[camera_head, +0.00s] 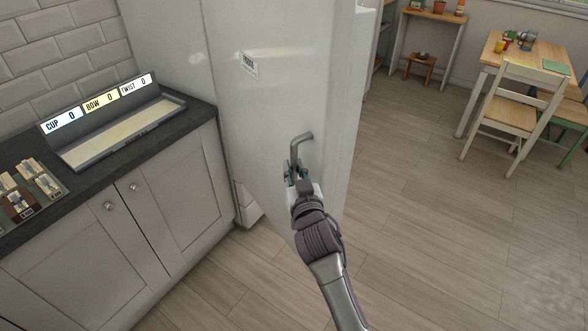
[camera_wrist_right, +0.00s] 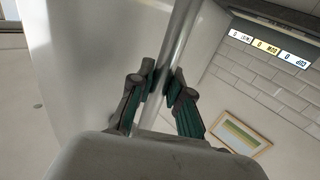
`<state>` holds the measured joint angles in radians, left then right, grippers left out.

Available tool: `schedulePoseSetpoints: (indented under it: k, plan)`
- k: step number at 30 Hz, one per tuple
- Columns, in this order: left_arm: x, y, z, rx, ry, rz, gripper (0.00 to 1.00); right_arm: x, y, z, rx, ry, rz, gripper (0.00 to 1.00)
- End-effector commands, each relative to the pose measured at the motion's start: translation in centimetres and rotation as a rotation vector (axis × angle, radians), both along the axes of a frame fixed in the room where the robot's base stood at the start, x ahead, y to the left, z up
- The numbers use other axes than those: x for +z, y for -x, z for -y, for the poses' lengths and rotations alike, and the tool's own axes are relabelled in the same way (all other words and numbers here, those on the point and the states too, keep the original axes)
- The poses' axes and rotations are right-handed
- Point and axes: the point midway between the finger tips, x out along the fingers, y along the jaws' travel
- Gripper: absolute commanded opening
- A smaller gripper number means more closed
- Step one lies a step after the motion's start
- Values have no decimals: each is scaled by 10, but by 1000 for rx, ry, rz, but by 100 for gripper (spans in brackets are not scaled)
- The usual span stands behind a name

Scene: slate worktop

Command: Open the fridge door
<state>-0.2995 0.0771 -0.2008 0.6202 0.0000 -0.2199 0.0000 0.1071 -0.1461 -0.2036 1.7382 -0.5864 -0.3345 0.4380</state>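The white fridge door (camera_head: 272,110) stands upright in the middle of the head view, with a small label (camera_head: 249,65) on it. Its grey bar handle (camera_head: 302,137) is near the door's right edge; it also crosses the right wrist view as a long bar (camera_wrist_right: 181,35). My right gripper (camera_head: 297,172) is at the lower part of this handle. In the right wrist view its two fingers (camera_wrist_right: 162,84) lie on either side of the bar and close against it. I cannot tell clearly whether the door is ajar. My left gripper is not in view.
A dark worktop (camera_head: 90,172) over grey cupboards (camera_head: 125,250) is left of the fridge, bearing a counter display (camera_head: 105,120) and a tray of small items (camera_head: 25,195). A table (camera_head: 545,60) and chair (camera_head: 515,105) stand far right. The wooden floor (camera_head: 420,230) between is clear.

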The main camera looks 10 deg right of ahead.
Motion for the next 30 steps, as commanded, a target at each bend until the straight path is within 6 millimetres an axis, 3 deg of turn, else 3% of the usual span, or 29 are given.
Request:
schedulePoseSetpoints:
  k: [1,5,17,30]
  plan:
    - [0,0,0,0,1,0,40,3,0,0,1,-1,7,22]
    - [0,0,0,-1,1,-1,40,3,0,0,1,-1,6,43]
    - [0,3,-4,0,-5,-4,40,0,7,0,0,0,2,43]
    - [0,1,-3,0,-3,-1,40,0,93,3,0,-2,0,43]
